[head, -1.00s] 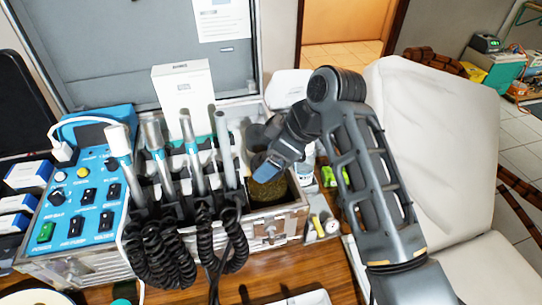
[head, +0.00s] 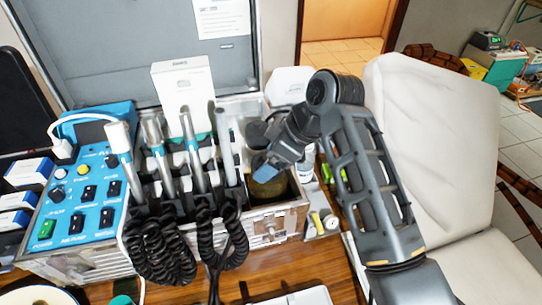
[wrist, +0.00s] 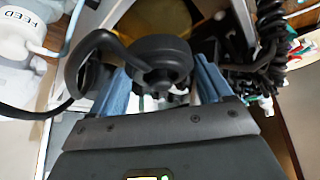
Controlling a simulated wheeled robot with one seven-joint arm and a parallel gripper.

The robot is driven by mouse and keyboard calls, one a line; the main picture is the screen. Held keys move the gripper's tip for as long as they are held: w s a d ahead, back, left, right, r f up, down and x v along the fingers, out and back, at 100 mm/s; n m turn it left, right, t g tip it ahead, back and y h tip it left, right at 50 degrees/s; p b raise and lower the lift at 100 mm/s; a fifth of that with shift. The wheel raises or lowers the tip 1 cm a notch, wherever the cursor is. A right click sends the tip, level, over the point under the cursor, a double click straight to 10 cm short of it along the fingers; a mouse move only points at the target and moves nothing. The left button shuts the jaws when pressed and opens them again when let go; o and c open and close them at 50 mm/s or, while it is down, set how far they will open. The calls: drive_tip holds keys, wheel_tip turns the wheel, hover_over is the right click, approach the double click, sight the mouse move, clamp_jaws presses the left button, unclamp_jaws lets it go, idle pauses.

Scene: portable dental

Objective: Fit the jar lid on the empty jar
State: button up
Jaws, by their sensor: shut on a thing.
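My gripper (wrist: 163,88) has its two blue fingers on either side of a black round lid (wrist: 160,62) with a hub and a curved black tube, which I take to be the jar lid. A yellow-brown round thing, likely the jar (wrist: 190,22), shows beyond it in the wrist view. In the head view, my gripper (head: 264,168) points down into the right end of the metal case, at the yellow-brown jar (head: 270,190). The lid's underside and any contact with the jar are hidden.
Upright handpieces (head: 190,150) with coiled black hoses stand left of my gripper. A dark round thing (head: 257,131) sits behind it. The case's metal front (head: 270,228) borders the jar's space. A white labelled bottle (wrist: 22,38) is in the wrist view's upper left.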

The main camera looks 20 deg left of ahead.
drive_tip(key=o, duration=1)
drive_tip(key=shift+c, duration=0.2)
drive_tip(key=v, duration=0.7)
drive_tip(key=shift+d+r+b, duration=0.2)
drive_tip(key=shift+r+b, duration=0.15)
drive_tip(key=shift+b, duration=0.1)
